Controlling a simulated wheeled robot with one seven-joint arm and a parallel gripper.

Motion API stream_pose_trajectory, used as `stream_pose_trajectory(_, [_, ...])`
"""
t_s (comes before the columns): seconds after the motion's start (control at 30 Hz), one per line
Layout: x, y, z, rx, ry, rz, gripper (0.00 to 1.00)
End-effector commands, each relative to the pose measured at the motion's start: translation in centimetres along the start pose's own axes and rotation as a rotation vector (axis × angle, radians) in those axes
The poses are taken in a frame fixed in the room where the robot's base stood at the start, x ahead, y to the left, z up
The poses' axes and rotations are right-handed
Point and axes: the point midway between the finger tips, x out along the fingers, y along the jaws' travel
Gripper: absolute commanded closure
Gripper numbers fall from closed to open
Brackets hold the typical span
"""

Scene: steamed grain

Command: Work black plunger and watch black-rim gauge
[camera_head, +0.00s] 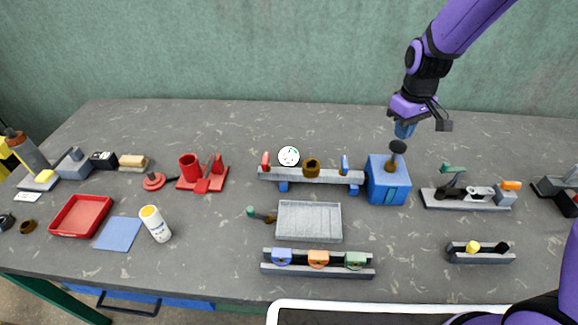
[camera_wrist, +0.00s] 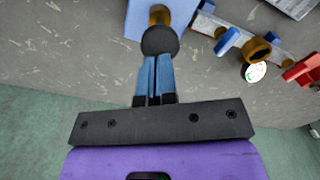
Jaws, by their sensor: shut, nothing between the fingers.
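The black plunger (camera_head: 398,147) is a round black knob on a brass stem, standing on top of a blue box (camera_head: 388,190). In the wrist view the plunger (camera_wrist: 160,40) lies just past my fingertips. My gripper (camera_head: 404,131) is above the plunger, pointing down, with its blue fingers (camera_wrist: 154,78) shut together and empty. I cannot tell whether the fingertips touch the knob. The gauge (camera_head: 289,156) has a round white face with a thin dark rim and stands at a grey rail left of the box. It also shows in the wrist view (camera_wrist: 256,73); its reading is too small to tell.
The grey rail (camera_head: 325,176) left of the box carries a red lever (camera_head: 266,160), a brass knob (camera_head: 311,166) and a blue lever (camera_head: 345,165). A grey tray (camera_head: 309,222) lies in front. A device with a green handle (camera_head: 453,170) stands right of the box. Behind the box is clear.

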Motion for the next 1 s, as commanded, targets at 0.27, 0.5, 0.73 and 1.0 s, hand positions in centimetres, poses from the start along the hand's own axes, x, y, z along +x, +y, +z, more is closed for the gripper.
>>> stream_pose_trajectory(0.27, [0.0, 0.0, 0.0, 0.000, 0.000, 0.000, 1.00])
stream_pose_trajectory(0.5, [0.1, 0.0, 0.0, 0.000, 0.000, 0.000, 1.00])
stream_pose_trajectory(0.73, [1.0, 0.0, 0.0, 0.000, -0.001, 0.000, 1.00])
stream_pose_trajectory(1.0, [2.2, 0.0, 0.0, 0.000, -0.001, 0.000, 1.00])
